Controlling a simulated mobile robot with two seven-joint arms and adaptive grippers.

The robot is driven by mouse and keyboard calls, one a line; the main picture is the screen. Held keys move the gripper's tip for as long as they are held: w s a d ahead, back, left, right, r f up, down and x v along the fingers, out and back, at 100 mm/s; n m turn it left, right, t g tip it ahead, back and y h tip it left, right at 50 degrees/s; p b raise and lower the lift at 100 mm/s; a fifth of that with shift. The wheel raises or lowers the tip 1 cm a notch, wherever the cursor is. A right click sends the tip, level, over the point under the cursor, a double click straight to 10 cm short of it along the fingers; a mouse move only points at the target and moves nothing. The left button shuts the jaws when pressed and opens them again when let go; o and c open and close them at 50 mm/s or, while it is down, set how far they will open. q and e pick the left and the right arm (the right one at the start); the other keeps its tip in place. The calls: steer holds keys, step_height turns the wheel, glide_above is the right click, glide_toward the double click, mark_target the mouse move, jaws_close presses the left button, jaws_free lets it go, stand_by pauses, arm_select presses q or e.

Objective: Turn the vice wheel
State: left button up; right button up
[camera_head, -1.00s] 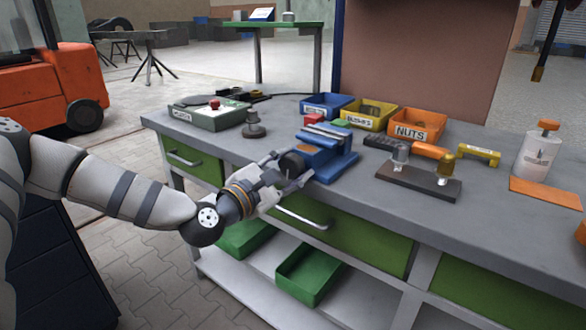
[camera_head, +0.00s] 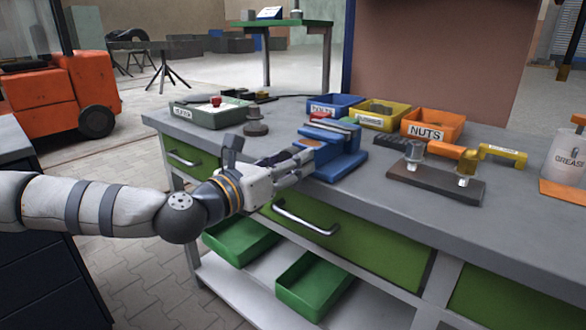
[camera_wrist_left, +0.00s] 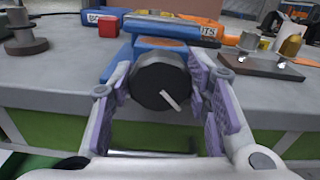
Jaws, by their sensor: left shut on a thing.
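The blue vice (camera_head: 338,150) stands at the front edge of the grey workbench. Its dark round wheel (camera_wrist_left: 158,84) shows in the left wrist view, with a pale bar mark slanting across its face. My left gripper (camera_head: 296,174) reaches in from the left at the front of the vice. In the left wrist view its two padded fingers (camera_wrist_left: 163,92) lie on either side of the wheel and are shut on it. In the head view the gripper mostly hides the wheel. My right gripper is not in view.
Blue, yellow and orange bins (camera_head: 433,126) stand behind the vice. A dark block with metal fittings (camera_head: 436,181) lies to its right, and a grey-green tray (camera_head: 207,115) sits at the left. Drawer handles (camera_head: 305,218) stick out below the bench edge.

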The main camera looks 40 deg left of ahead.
mark_target(288, 149)
arm_select(q)
steer(key=shift+f+n+b, duration=0.1)
steer(key=shift+n+b, duration=0.5)
steer(key=shift+n, duration=0.4)
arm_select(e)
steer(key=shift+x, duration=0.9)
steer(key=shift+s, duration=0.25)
arm_select(q)
steer(key=o, duration=1.2)
steer(key=shift+c, duration=0.2)
step_height(288, 149, up, 10)
steer(key=shift+r, duration=0.1)
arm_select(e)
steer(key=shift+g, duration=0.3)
